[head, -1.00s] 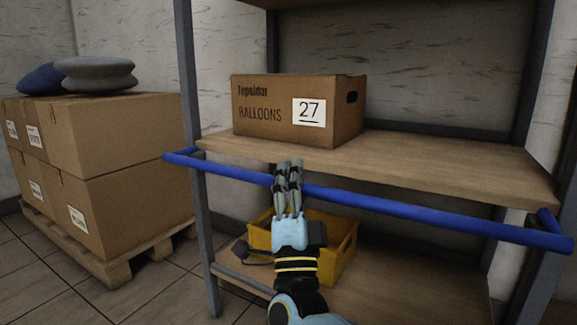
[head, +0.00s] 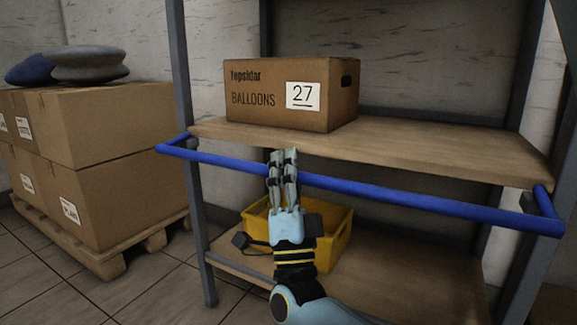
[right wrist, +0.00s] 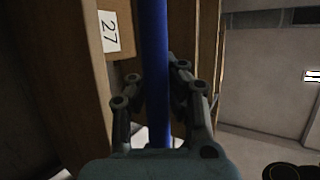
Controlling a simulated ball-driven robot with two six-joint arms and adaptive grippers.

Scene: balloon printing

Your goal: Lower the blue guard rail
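The blue guard rail (head: 400,193) runs across the front of the shelf unit, a little below and in front of the upper board's front edge. Its ends reach back to the side posts. My right gripper (head: 283,153) is at the rail, left of its middle, with its fingers covering a short stretch of it. In the right wrist view, the rail (right wrist: 154,60) passes between my two fingers (right wrist: 153,80), with the tips close to its sides. Whether they press on it, I cannot tell. My left gripper is not in view.
A cardboard balloon box (head: 257,100) marked 27 stands on the upper board (head: 420,155). A yellow crate (head: 335,240) sits on the lower board, behind my arm. Stacked cartons (head: 110,130) on a pallet (head: 115,262) stand to the left. Floor shows between pallet and shelf.

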